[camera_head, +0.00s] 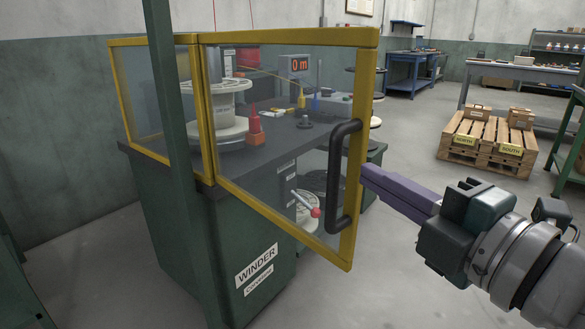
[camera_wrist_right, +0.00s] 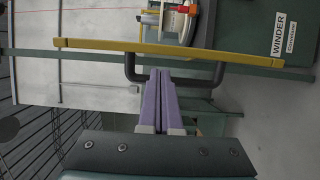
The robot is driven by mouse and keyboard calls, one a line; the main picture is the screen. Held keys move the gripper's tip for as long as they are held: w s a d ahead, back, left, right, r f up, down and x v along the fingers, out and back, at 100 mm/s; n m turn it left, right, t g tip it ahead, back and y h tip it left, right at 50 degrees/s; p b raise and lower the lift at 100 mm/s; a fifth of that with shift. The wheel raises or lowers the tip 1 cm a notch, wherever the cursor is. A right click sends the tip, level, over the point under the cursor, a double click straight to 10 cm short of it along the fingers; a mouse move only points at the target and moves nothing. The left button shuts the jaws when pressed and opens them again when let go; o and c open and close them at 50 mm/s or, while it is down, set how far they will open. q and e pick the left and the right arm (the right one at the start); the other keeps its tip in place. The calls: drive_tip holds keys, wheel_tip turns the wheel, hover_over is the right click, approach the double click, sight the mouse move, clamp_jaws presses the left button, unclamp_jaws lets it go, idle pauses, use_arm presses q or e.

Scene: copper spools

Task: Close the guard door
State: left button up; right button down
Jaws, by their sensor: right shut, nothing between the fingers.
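The guard door (camera_head: 290,40) has a yellow frame, a clear panel and a black handle (camera_head: 338,180). It stands swung out from the winder (camera_head: 225,240), with its free edge toward my right arm. In the wrist view, the door's yellow edge (camera_wrist_right: 200,54) runs across the picture with the handle (camera_wrist_right: 215,80) below it. My right gripper (camera_head: 366,178) is shut and empty, its purple fingers pointing at the door's handle-side edge. In the wrist view, its fingertips (camera_wrist_right: 160,74) cover the middle of the handle; I cannot tell whether they touch it. My left gripper is not in view.
A green post (camera_head: 172,120) stands in front of the winder. A pallet (camera_head: 484,145) and benches stand behind. The floor right of the door is clear.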

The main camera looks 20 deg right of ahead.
drive_tip(key=shift+x, duration=1.9)
drive_tip(key=shift+d, duration=0.1)
